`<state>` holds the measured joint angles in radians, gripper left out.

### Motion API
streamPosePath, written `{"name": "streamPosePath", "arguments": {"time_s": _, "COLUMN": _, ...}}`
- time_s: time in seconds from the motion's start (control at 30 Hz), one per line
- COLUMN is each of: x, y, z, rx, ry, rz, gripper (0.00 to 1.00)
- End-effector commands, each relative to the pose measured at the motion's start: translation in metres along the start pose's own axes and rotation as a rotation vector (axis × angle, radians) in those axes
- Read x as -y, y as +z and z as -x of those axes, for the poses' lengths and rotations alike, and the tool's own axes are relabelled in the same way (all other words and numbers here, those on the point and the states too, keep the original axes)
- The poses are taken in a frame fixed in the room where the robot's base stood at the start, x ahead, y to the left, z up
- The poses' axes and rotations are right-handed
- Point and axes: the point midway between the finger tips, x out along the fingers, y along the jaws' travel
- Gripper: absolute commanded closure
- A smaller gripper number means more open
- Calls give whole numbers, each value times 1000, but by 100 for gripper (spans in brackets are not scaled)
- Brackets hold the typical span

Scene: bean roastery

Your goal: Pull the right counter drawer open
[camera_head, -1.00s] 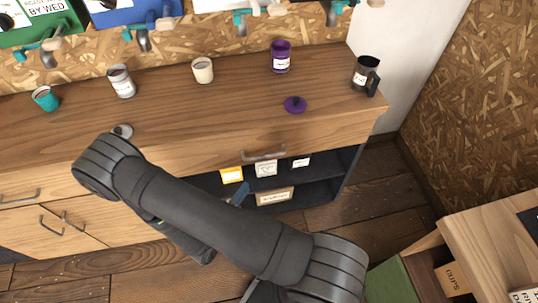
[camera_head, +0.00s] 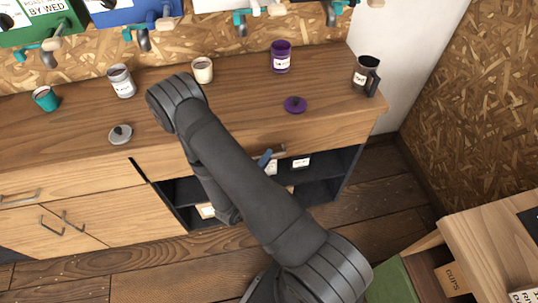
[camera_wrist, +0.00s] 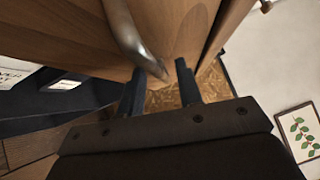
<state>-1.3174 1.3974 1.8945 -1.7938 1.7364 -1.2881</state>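The right counter drawer (camera_head: 335,132) is a wooden front under the right half of the counter, and it looks closed. Its grey metal bar handle (camera_wrist: 124,28) is large in the wrist view, with one end showing between my fingertips. In the head view my arm and gripper hide most of the handle. My gripper (camera_wrist: 160,68) is open, its two dark fingers apart at the handle. In the head view a blue fingertip (camera_head: 266,157) shows in front of the drawer. I cannot tell whether the fingers touch the bar.
On the counter stand a purple canister (camera_head: 281,58), its purple lid (camera_head: 295,104), a dark mug (camera_head: 366,75), a cream cup (camera_head: 202,70) and a grey lid (camera_head: 120,134). An open shelf (camera_head: 325,180) with labelled boxes lies below the drawer. A wooden cabinet (camera_head: 490,235) stands at right.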

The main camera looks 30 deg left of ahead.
Motion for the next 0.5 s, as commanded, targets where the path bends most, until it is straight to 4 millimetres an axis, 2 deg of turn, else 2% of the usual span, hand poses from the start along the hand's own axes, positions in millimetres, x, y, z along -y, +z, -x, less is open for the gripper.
{"name": "streamPosePath", "arguments": {"time_s": 0.2, "x": 0, "y": 0, "z": -16, "rx": -2, "ry": -1, "rz": 1, "gripper": 67}}
{"name": "streamPosePath", "arguments": {"time_s": 0.5, "x": 0, "y": 0, "z": -19, "rx": 0, "ry": 0, "rz": 1, "gripper": 67}}
